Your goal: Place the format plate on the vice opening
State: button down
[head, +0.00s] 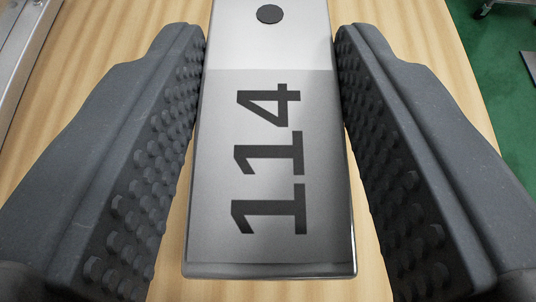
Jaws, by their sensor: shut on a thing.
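The format plate (222,110) is a long silver metal bar marked 114, with a dark round spot near the top of the picture. It lies between the two dark grey, studded fingers of my gripper (269,50), which is shut on it. The fingers sit close along its two long sides towards the tips. Its far end runs out of the top of the picture. I cannot make out a vice opening in this view.
A light wooden surface (420,30) lies below the plate. A grey metal edge (28,45) runs along the upper left. Green floor (500,75) shows at the right, with parts of grey objects on it.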

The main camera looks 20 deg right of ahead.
jog(key=shift+f+b, duration=0.5)
jog(key=shift+f, duration=2.1)
jog(key=shift+f, duration=0.15)
jog(key=c, duration=0.9)
grip_release()
jog(key=v, duration=1.2)
